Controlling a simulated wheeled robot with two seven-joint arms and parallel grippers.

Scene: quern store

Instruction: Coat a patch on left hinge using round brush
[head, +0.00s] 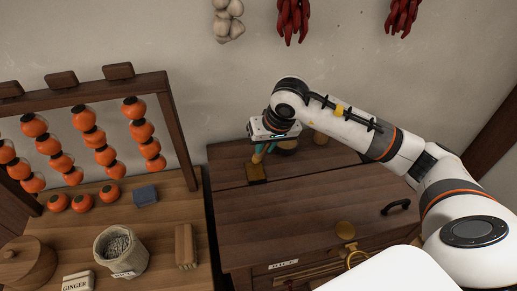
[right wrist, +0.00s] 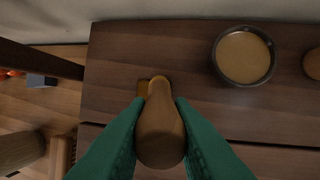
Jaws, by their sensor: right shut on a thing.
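My right gripper (head: 263,152) is shut on the round brush, above the back left of a dark wooden chest (head: 300,215). The brush's brown, bulging handle (right wrist: 160,130) shows between the green fingers in the right wrist view. Its bristles are hidden under the handle, so I cannot tell whether they touch anything. The left hinge (head: 257,174), a small brownish-yellow plate near the lid's seam, lies just below the fingers. In the right wrist view only a bit of the hinge (right wrist: 142,88) shows beside the handle. My left gripper is not in view.
A dark-rimmed bowl of tan stuff (right wrist: 243,56) stands on the chest's back strip, with a round wooden thing (right wrist: 314,63) beside it. A black handle (head: 396,207) sits on the lid.

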